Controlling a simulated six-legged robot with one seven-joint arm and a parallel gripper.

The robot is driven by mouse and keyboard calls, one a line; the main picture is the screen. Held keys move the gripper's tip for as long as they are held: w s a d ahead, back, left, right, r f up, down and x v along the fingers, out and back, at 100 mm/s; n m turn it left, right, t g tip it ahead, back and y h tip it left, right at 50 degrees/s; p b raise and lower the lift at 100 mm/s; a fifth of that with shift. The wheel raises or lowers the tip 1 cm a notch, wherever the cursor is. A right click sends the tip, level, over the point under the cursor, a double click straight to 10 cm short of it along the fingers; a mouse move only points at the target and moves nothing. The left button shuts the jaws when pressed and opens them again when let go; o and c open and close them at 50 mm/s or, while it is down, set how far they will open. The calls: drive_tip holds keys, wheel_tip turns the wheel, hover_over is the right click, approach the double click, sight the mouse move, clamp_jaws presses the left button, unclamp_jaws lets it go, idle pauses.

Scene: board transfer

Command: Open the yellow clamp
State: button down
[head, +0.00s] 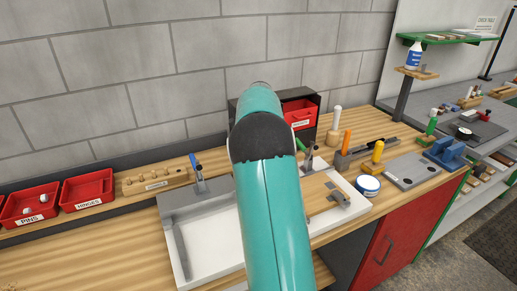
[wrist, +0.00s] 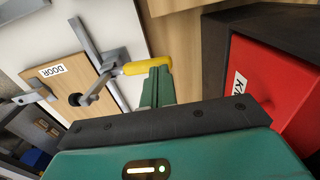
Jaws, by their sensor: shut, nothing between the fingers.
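The yellow clamp shows in the wrist view, with its yellow handle (wrist: 146,65) pointing right and its grey metal body (wrist: 105,58) at the edge of the white tray. My gripper (wrist: 158,72) is shut and empty. Its fingertips overlap the right part of the yellow handle in the picture; I cannot tell whether they touch it. A wooden board marked DOOR (wrist: 64,85) lies left of the clamp. In the head view my teal arm hides the gripper, and I cannot make out the yellow clamp there.
A red bin (wrist: 275,80) in a dark housing stands close to the gripper's right. In the head view, a blue-handled clamp (head: 198,175) and a green-handled clamp (head: 304,150) stand at the white tray's (head: 215,245) back edge. A white-and-blue tub (head: 368,184) is at right.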

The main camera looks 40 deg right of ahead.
wheel_tip(320, 180, up, 14)
drive_tip(key=shift+s, duration=0.4)
idle(0.3)
drive_tip(key=shift+a+f, duration=0.1)
drive_tip(key=shift+a, duration=0.05)
